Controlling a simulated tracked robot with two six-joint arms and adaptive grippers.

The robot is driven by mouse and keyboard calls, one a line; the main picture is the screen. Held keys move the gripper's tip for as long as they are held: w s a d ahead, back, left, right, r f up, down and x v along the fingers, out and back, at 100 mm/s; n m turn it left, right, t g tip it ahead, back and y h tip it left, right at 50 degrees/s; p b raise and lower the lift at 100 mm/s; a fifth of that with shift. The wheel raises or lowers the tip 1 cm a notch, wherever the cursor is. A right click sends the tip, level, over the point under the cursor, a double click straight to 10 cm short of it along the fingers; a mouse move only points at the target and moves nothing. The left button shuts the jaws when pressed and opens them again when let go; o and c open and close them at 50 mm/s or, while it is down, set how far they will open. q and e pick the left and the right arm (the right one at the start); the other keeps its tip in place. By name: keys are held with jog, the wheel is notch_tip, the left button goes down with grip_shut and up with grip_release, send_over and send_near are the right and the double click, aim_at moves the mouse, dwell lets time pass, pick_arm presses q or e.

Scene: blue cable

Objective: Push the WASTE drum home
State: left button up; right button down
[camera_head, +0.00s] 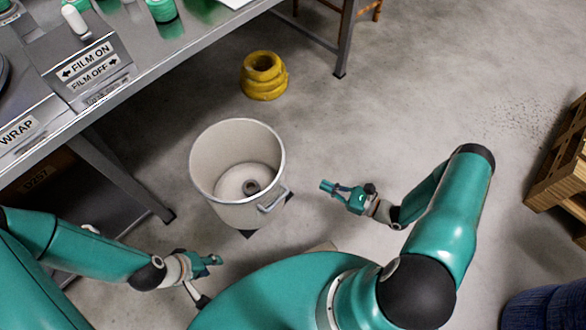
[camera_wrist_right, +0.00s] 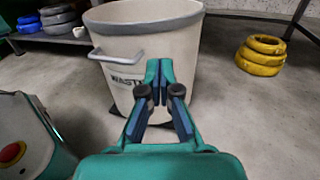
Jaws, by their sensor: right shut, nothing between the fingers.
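The WASTE drum (camera_head: 215,205) is an open cream bin with a grey rim and a side handle (camera_head: 272,199). It stands upright on the floor beside the workbench, with a round dark part at its inside bottom. My right gripper (camera_head: 325,186) is shut and empty, to the right of the drum and apart from it. In the right wrist view the drum (camera_wrist_right: 115,65) is straight ahead with its WASTE label, and the gripper fingers (camera_wrist_right: 160,75) overlap its side. My left gripper (camera_head: 215,260) is low, in front of the drum; its fingers are too small to judge.
The metal workbench (camera_head: 190,55) with its leg (camera_head: 125,178) runs along the left. Stacked yellow rings (camera_head: 263,76) sit on the floor behind the drum. A wooden pallet stack (camera_head: 560,165) stands at right.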

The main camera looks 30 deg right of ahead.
aim_at(282, 167)
jog(key=b+x, duration=0.1)
jog(key=x, duration=1.2)
jog(key=shift+b, duration=0.35)
